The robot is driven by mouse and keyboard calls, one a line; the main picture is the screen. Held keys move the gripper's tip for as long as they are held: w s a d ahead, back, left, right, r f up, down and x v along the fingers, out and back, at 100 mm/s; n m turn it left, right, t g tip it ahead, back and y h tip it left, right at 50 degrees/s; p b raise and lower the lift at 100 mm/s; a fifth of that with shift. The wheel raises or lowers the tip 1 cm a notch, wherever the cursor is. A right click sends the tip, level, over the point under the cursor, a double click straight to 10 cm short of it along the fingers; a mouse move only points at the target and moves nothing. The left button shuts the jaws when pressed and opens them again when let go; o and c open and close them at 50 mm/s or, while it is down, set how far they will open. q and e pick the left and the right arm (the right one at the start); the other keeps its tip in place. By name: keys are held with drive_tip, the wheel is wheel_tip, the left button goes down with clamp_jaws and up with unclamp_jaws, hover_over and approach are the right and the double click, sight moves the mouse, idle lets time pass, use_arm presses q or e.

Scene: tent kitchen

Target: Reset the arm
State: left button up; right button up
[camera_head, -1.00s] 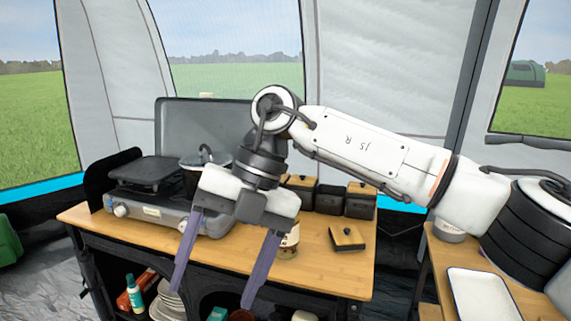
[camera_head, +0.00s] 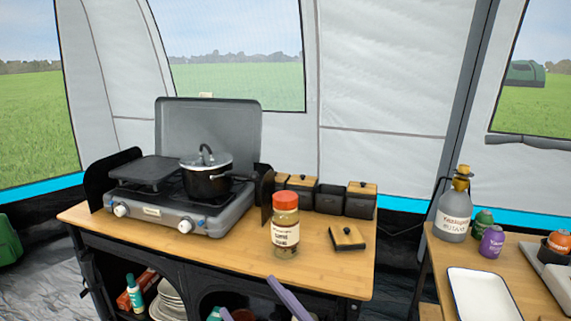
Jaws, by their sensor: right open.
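My right gripper (camera_head: 248,295) shows only as two purple finger ends at the bottom edge of the head view. The fingers are spread apart and nothing shows between them. They lie in front of the lower front of the wooden table (camera_head: 180,240), below the spice jar in the picture. The rest of my right arm is out of the picture. My left gripper is not in view.
A side table at right holds a white tray (camera_head: 484,298) and several bottles.

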drive_tip(key=s+d+f+m+h, duration=0.3)
drive_tip(key=d+f+m+h, duration=0.4)
drive_tip(key=f, duration=0.5)
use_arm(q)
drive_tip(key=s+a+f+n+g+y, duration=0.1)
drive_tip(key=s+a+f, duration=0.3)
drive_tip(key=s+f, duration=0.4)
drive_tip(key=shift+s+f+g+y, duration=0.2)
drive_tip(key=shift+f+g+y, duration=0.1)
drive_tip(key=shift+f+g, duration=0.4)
use_arm(e)
drive_tip(key=s+d+f+g+h, duration=0.2)
drive_tip(key=s+d+f+g, duration=0.2)
drive_tip(key=s+d+f, duration=0.3)
drive_tip(key=s+d+f+m+g+h, duration=0.1)
drive_tip(key=s+d+f+g+h, duration=0.2)
drive_tip(key=s+d+f, duration=0.5)
drive_tip(key=s+f+g, duration=0.1)
drive_tip(key=s+f, duration=0.4)
drive_tip(key=shift+f+m, duration=0.15)
drive_tip(key=shift+m, duration=0.15)
